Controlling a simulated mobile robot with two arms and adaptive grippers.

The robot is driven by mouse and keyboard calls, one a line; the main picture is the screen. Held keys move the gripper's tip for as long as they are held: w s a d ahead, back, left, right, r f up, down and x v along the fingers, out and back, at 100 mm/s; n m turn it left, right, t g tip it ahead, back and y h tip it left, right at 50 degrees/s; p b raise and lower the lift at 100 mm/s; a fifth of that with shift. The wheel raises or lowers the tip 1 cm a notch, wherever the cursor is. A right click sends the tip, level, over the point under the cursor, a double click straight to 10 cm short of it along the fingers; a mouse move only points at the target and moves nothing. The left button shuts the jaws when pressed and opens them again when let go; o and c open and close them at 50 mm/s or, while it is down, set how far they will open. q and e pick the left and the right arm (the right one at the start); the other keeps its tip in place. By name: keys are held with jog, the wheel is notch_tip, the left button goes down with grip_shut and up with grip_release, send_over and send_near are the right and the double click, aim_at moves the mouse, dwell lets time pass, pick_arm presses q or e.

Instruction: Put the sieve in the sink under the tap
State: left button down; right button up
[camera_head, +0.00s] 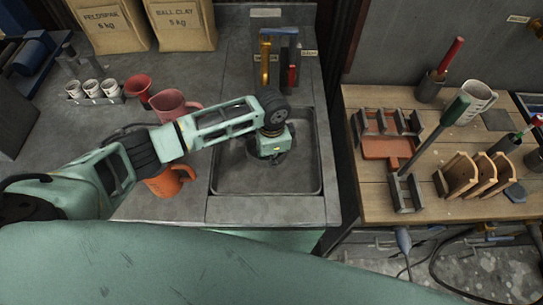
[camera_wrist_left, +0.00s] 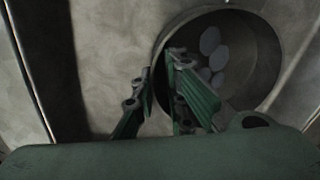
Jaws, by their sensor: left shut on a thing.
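The sink (camera_head: 240,187) is a dark grey basin set in the counter, in the middle of the head view. My left gripper (camera_head: 270,153) points down into its upper part. A round, dark vessel, which looks like the sieve (camera_wrist_left: 245,65), shows in the left wrist view with pale rounded shapes inside. My left fingers (camera_wrist_left: 161,75) are closed at its near-left rim. In the head view the gripper mostly hides it. A brass lever (camera_head: 264,62) and a red-handled part, apparently the tap's, stand behind the sink. My right gripper is out of view.
A wooden table (camera_head: 440,212) with racks and tools is to the right, across a gap. The front of the sink is clear.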

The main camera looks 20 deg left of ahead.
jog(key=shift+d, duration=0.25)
pick_arm(q)
jog(key=c, duration=1.8)
grip_release()
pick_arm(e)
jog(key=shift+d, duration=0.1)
pick_arm(q)
jog(key=shift+o, duration=0.2)
notch_tip(320, 180, up, 12)
jog(key=b, duration=0.1)
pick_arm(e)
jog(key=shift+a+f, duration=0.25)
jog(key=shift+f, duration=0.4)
pick_arm(q)
jog(key=shift+s, duration=0.1)
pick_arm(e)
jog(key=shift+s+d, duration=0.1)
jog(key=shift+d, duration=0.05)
